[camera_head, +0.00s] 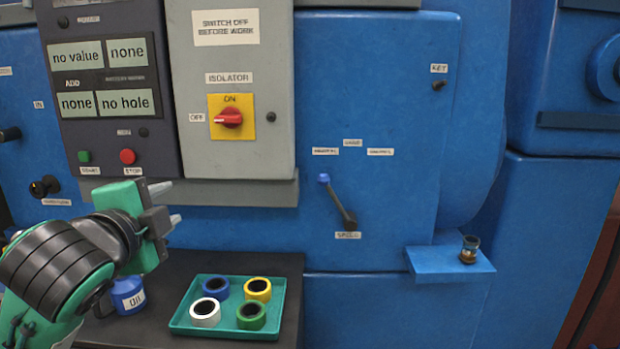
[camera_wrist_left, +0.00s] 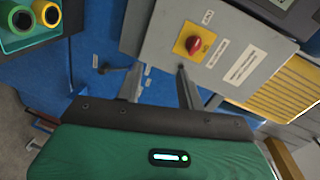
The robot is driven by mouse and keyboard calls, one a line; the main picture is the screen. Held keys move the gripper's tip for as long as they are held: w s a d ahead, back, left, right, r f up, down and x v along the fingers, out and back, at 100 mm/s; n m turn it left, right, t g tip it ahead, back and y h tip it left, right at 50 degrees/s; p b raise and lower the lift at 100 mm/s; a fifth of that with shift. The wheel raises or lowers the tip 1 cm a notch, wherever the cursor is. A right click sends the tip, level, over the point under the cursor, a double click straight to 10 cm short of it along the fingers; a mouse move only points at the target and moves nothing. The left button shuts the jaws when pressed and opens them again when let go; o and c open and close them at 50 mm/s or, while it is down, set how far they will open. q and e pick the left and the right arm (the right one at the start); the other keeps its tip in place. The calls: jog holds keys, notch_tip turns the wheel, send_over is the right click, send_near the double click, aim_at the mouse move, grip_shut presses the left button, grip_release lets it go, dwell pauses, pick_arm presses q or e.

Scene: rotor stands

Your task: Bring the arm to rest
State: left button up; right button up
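My left arm (camera_head: 55,270) comes in from the lower left and is raised in front of the blue machine. Its gripper (camera_head: 176,200) is below the dark control panel and the grey isolator box. The two fingers stand apart with nothing between them, as the left wrist view (camera_wrist_left: 158,68) also shows. The gripper appears clear of the panel, but the exact gap cannot be told. My right arm and gripper are not in view.
A teal tray (camera_head: 181,325) with several coloured rings lies on a dark table (camera_head: 285,265). A blue oil can (camera_head: 128,296) stands beside it, below my arm. The red isolator switch (camera_head: 228,118), a lever (camera_head: 338,203) and a small shelf (camera_head: 425,262) are to the right.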

pick_arm(q)
jog(key=s+f+n+g, duration=0.2)
jog(key=f+n+g, duration=0.15)
jog(key=f, duration=1.05)
jog(key=s+f+n+g, duration=0.2)
jog(key=f+n+g, duration=0.15)
jog(key=f, duration=1.15)
jog(key=s+a+f+n+g, duration=0.1)
jog(key=s+f+n+g, duration=0.6)
jog(key=s+f, duration=1.5)
jog(key=s+a+f+x, duration=0.1)
jog(key=s+x, duration=0.2)
jog(key=x, duration=1.1)
jog(key=s+a+x, duration=0.1)
jog(key=s+x, duration=0.2)
jog(key=x, duration=1.1)
jog(key=s+a+f, duration=0.1)
jog(key=s+f, duration=0.8)
jog(key=f, duration=0.1)
jog(key=s+a+f+g+p, duration=0.1)
jog(key=s+a+f, duration=0.1)
jog(key=s+f, duration=0.8)
jog(key=shift+s+a+f+y+p, duration=0.2)
jog(key=shift+a+y+p, duration=0.1)
jog(key=shift+y, duration=0.1)
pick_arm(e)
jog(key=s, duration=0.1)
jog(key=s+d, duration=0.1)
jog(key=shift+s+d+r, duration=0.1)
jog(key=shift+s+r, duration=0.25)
